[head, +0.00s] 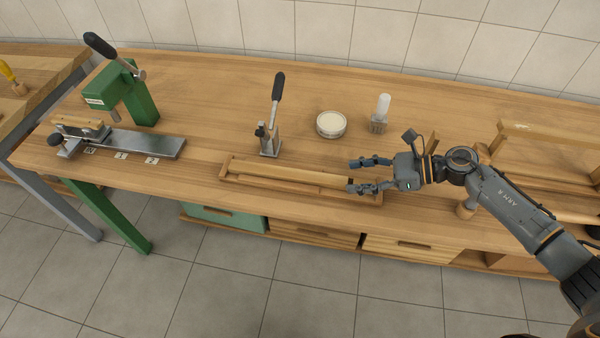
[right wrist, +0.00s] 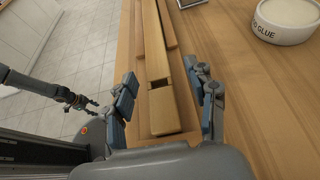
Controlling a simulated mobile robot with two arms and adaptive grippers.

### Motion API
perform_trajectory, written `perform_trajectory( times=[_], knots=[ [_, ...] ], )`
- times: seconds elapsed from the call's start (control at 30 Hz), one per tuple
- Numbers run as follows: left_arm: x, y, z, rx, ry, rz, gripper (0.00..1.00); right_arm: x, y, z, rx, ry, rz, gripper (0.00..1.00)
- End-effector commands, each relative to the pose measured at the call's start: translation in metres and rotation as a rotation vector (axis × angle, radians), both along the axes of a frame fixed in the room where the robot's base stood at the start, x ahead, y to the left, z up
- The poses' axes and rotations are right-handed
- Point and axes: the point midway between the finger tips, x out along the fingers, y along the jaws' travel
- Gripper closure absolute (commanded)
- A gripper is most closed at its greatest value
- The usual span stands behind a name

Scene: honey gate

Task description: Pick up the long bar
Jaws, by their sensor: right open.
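The long bar (head: 290,173) is pale wood and lies lengthwise in a shallow wooden tray (head: 226,166) near the bench's front edge. My right gripper (head: 356,176) is open at the right end of the tray. In the right wrist view the bar (right wrist: 152,40) runs away from the camera, and its near end lies between the parted fingers of the right gripper (right wrist: 168,100). I cannot tell whether a finger touches it. My left gripper (right wrist: 92,106) shows small at the left of the right wrist view, over the floor; its jaws are unclear.
A lever clamp (head: 270,140) stands behind the tray. A round glue tub (head: 331,124) and a clear-topped bottle (head: 380,113) stand behind too. A green press (head: 125,90) is at the left. A wooden frame (head: 530,130) is at the right.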

Motion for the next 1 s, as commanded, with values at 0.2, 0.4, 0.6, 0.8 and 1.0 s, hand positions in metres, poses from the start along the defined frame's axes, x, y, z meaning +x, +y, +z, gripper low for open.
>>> perform_trajectory(
  times=[0.2, 0.4, 0.6, 0.8, 1.0],
  knots=[
    [0.008, -0.001, 0.020, -0.002, -0.014, -0.001, 0.52, 0.003, 0.032, -0.008, 0.004, 0.001, 0.002, 0.43],
    [0.001, 0.000, 0.022, 0.000, -0.002, -0.001, 0.52, 0.007, 0.045, -0.017, 0.001, 0.001, 0.001, 0.43],
    [-0.004, 0.000, 0.021, 0.000, 0.006, -0.001, 0.52, 0.007, 0.045, -0.017, 0.001, 0.000, 0.001, 0.43],
    [-0.004, 0.000, 0.021, 0.000, 0.006, -0.002, 0.52, 0.007, 0.045, -0.017, 0.001, 0.000, 0.001, 0.84],
    [-0.004, 0.000, 0.021, 0.000, 0.006, -0.001, 0.52, 0.007, 0.045, -0.017, 0.002, 0.000, 0.001, 1.00]
  ],
)
